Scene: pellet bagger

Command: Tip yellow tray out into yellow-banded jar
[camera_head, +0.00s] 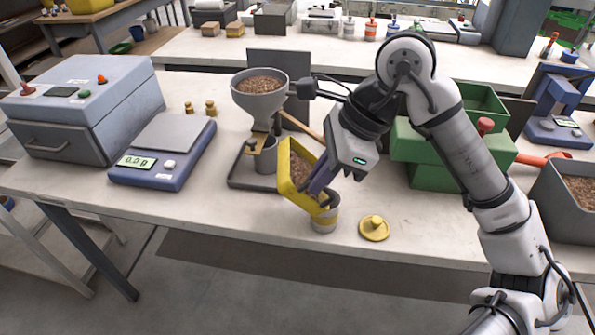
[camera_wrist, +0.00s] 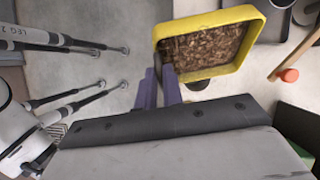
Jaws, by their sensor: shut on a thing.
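The yellow tray (camera_head: 298,202) is held tilted, its lower end over the mouth of the yellow-banded jar (camera_head: 326,222). Brown pellets lie in the tray; they also show inside its yellow rim (camera_wrist: 208,18) in the wrist view. My gripper (camera_head: 318,188) is shut on the tray's right wall; its purple fingers (camera_wrist: 162,88) meet the tray's near left corner in the wrist view. The jar stands upright on the bench near the front edge. Its mouth is partly hidden by the tray, and I cannot tell whether any pellets are in it.
A yellow knobbed lid (camera_head: 374,229) lies right of the jar. A pellet-filled funnel (camera_head: 260,88) stands behind the tray above a dark base. A blue scale (camera_head: 163,150) reading about 0.0 is at left. Green boxes (camera_head: 432,172) stand right of my gripper.

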